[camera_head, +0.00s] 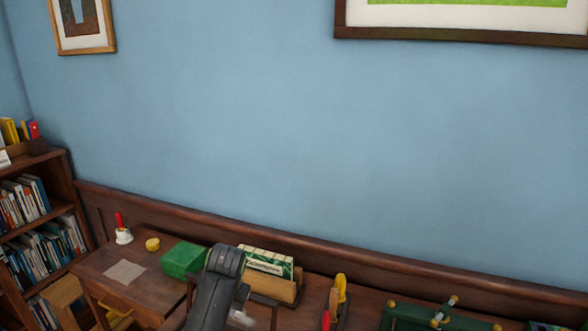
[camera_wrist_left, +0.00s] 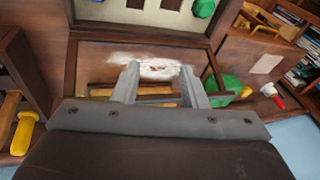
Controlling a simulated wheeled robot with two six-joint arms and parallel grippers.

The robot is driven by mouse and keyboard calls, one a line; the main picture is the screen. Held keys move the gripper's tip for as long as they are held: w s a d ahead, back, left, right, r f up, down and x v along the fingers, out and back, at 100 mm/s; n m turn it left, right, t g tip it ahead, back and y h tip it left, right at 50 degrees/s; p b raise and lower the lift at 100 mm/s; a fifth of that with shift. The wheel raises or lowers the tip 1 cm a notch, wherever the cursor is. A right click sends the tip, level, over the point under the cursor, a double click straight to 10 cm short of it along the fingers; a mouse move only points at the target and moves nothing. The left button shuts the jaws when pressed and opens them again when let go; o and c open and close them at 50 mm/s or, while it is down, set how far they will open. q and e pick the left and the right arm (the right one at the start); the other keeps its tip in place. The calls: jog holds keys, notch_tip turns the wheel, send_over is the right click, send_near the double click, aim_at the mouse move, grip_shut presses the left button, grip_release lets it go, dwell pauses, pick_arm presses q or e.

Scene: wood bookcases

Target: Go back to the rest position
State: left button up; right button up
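My left gripper (camera_wrist_left: 160,68) shows in the left wrist view with its two grey fingers apart and nothing visible held between them. Beyond the fingertips lies a wood-framed surface with a white smudge (camera_wrist_left: 150,66). I cannot tell how far the fingers are above it. In the head view, a dark grey link of my arm (camera_head: 213,290) rises from the bottom edge in front of the desk, and its fingers are hidden. My right gripper shows in neither view.
The wooden desk (camera_head: 90,265) holds a red-handled bell (camera_head: 123,235), a yellow round item (camera_head: 152,244), a green box (camera_head: 184,260) and a card holder (camera_head: 284,288). A yellow-handled tool (camera_head: 341,287) and a green item (camera_head: 410,315) are to the right. A bookcase (camera_head: 62,180) stands left.

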pick_arm(q)
jog(key=s+a+f+n, duration=0.1)
jog(key=s+a+f, duration=0.4)
jog(key=s, duration=0.5)
jog(key=s+a+f+n, duration=0.1)
jog(key=s+a+f, duration=0.4)
jog(key=s, duration=0.5)
jog(key=s+a+r+n, duration=0.1)
jog(key=s+a+r, duration=0.1)
jog(key=s, duration=1.8)
notch_tip(320, 180, down, 26)
jog(key=a+g+h+b, duration=0.1)
jog(key=s+d+f+g+b, duration=0.1)
jog(key=s+f, duration=1.4)
jog(key=f, duration=0.2)
jog(key=shift+f+h, duration=0.3)
